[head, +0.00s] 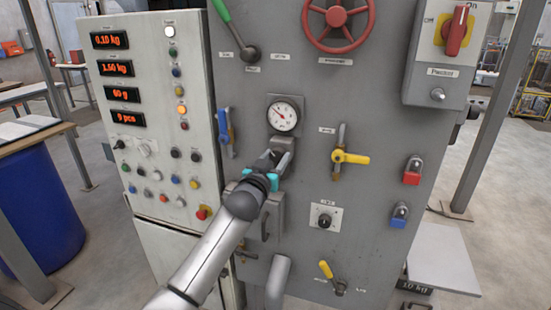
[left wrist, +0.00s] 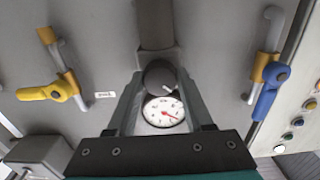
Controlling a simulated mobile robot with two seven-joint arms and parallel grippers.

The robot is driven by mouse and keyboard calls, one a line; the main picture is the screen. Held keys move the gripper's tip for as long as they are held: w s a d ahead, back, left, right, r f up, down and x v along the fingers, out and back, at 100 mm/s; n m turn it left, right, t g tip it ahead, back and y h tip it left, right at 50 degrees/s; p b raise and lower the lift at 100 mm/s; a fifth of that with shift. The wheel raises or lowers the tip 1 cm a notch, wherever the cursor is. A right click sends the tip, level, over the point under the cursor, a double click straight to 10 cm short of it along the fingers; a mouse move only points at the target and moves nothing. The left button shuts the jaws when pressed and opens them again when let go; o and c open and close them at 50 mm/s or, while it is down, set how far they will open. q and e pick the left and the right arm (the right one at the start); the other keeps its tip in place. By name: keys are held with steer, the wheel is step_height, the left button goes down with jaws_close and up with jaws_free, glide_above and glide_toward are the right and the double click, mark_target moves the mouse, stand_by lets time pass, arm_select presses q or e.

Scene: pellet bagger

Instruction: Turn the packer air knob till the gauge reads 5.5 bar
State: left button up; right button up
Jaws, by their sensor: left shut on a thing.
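The round white pressure gauge (head: 283,116) sits on the grey machine panel. Its red needle points to the upper left in the head view, but the numbers are too small to read. In the left wrist view the gauge (left wrist: 164,112) appears between my fingers. The dark round air knob (left wrist: 158,75) is just below the gauge on the panel and is mostly hidden by my gripper in the head view. My left gripper (head: 279,160) is shut on this knob, one finger at each side. My right gripper is not in view.
A blue-handled valve (head: 223,127) is left of the gauge, and a yellow-handled valve (head: 350,157) is to the right. A red handwheel (head: 338,22) and a green lever (head: 222,12) are above. A small black dial (head: 325,220) and padlocks are lower right.

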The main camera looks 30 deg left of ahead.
arm_select(q)
jaws_close()
steer(key=shift+m, duration=0.4)
steer(key=m+p, duration=0.1)
steer(key=m, duration=0.1)
steer(key=shift+m+p, duration=0.3)
steer(key=m+p, duration=0.1)
steer(key=m, duration=0.1)
steer(key=shift+m, duration=0.3)
steer(key=m, duration=0.4)
steer(key=shift+m+p, duration=0.3)
steer(key=shift+p, duration=0.1)
steer(key=m, duration=0.4)
steer(key=shift+m+p, duration=0.3)
